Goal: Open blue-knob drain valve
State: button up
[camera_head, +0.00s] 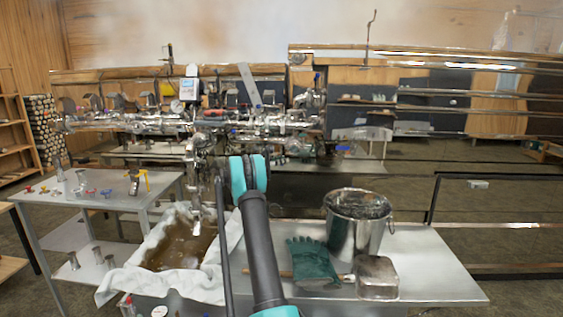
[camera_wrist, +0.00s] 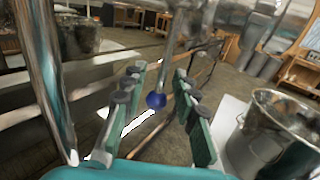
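The blue ball knob (camera_wrist: 156,100) shows in the wrist view at the end of a thin metal rod (camera_wrist: 170,50) that runs up out of the picture. My gripper (camera_wrist: 158,84) is open, its green fingers with dark pads to the left and right of the knob. Gaps show on both sides, so no finger appears to touch it; how deep the knob sits between them is hard to tell. In the head view my arm reaches toward the evaporator's metal pipes and valves (camera_head: 255,122), and my gripper cannot be made out there.
A metal bucket (camera_head: 357,230) stands on the steel table (camera_head: 430,265), with a green glove (camera_head: 312,262) and a metal box (camera_head: 376,278) nearby. A cloth-lined tray of brown liquid (camera_head: 180,245) is left of my arm. A shiny vertical pipe (camera_wrist: 45,75) is close at left in the wrist view.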

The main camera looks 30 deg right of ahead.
jog(key=shift+c, duration=0.6)
grip_shut()
